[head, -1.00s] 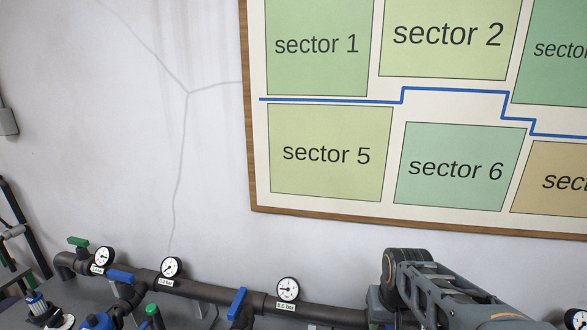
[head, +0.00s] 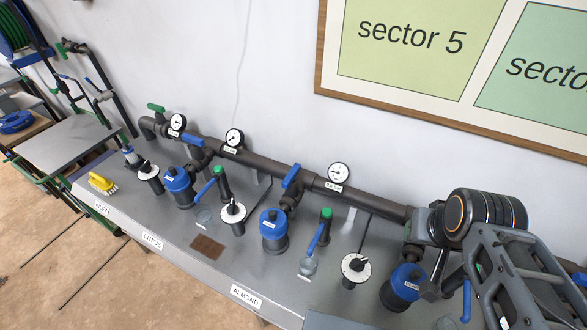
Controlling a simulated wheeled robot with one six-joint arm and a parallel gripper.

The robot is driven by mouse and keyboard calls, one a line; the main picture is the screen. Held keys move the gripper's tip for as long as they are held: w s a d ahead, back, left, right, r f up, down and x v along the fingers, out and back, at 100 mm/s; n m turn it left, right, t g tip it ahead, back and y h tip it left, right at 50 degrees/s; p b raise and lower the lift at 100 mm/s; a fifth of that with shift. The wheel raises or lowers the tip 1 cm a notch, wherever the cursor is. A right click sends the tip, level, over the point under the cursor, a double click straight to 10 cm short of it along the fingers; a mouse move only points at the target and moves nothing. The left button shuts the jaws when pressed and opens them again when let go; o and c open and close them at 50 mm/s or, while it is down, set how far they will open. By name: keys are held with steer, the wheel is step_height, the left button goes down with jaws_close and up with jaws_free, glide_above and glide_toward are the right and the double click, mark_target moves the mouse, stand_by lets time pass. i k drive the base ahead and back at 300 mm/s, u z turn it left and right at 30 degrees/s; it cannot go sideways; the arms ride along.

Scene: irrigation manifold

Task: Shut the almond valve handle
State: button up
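The ALMOND label (head: 247,296) is on the bench's front edge. Behind it stand a blue-capped filter (head: 273,230) and a blue valve handle (head: 291,176) on the branch under the dark main pipe. I take this as the almond valve handle. It points across the main pipe, roughly in line with its branch. The citrus blue handle (head: 193,141), further left, lies along the main pipe instead. My arm comes in at the lower right, over the bench and right of the almond handle, apart from it. I cannot make out my gripper's fingers.
Gauges (head: 339,173), white dials (head: 356,267) and green-capped posts with blue levers (head: 315,240) crowd the bench. Another blue filter (head: 405,288) is partly behind my arm. A yellow brush (head: 102,182) and brown mat (head: 207,247) lie left. A sector board (head: 318,60) hangs above.

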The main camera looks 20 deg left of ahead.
mark_target(289, 179)
steer(key=z, duration=0.55)
steer(key=k, duration=0.25)
steer(key=u, duration=1.7)
steer(key=i, duration=0.55)
steer(key=u, duration=0.05)
